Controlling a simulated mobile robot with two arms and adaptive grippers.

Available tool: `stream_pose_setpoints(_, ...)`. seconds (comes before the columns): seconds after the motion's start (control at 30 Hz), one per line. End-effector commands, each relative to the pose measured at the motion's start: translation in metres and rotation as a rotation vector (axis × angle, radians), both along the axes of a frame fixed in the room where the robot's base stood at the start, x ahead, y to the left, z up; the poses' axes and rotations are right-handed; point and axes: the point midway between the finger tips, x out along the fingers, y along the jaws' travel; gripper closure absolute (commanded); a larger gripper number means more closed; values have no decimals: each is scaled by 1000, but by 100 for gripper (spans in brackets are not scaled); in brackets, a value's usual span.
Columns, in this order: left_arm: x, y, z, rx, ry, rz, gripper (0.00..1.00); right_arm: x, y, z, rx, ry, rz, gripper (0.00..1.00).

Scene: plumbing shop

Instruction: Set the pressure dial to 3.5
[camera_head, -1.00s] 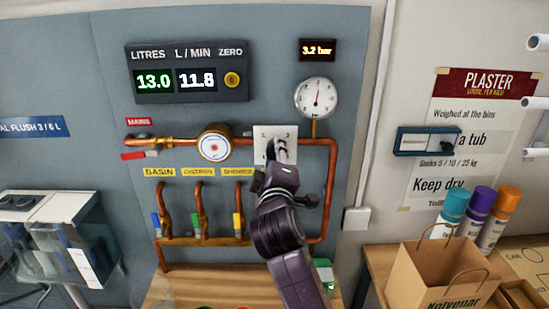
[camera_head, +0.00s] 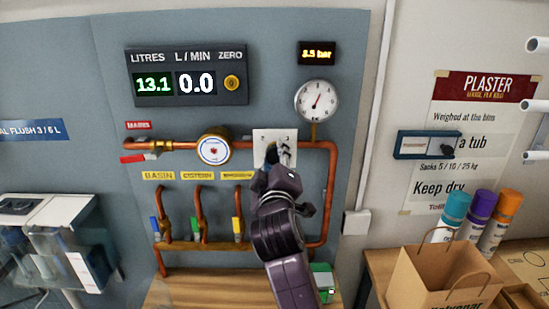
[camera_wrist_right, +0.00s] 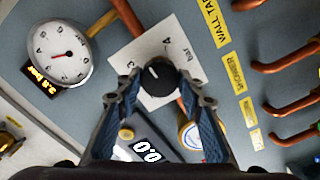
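The pressure dial (camera_wrist_right: 158,76) is a black round knob with a pale mark, on a white plate (camera_wrist_right: 140,52) with numbers and "bar". In the head view the plate (camera_head: 261,134) sits below the gauge, and my gripper hides most of the dial. My right gripper (camera_wrist_right: 160,74) has its blue-grey fingers on both sides of the knob and looks shut on it. It also shows from behind in the head view (camera_head: 275,153). The orange pressure display (camera_head: 317,54) reads 3.5 bar. My left gripper is not in view.
A white round gauge (camera_head: 316,100) stands above the copper pipe (camera_head: 330,190). The flow panel (camera_head: 186,73) reads 13.1 litres and 0.0 L/min. A round blue-and-white meter (camera_head: 214,149) is left of the plate. Branch pipes with coloured levers (camera_head: 238,228) stand lower left.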

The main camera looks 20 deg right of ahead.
Motion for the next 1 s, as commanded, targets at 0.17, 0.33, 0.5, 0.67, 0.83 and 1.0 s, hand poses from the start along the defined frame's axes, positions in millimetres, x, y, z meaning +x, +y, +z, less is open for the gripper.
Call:
stream_pose_setpoints(0.17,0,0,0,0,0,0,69,0,0,-2,0,5,1,48)
stream_pose_setpoints(0.33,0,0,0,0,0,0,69,0,0,-1,0,2,0,48)
stream_pose_setpoints(0.5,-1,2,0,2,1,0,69,0,0,8,1,-2,0,48)
stream_pose_setpoints(0.67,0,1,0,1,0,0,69,0,0,37,1,-7,0,48)
stream_pose_setpoints(0.83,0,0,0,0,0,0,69,-1,-1,72,0,-10,-3,48)
stream_pose_setpoints(1.0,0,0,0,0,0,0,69,0,-1,92,0,-3,-2,48)
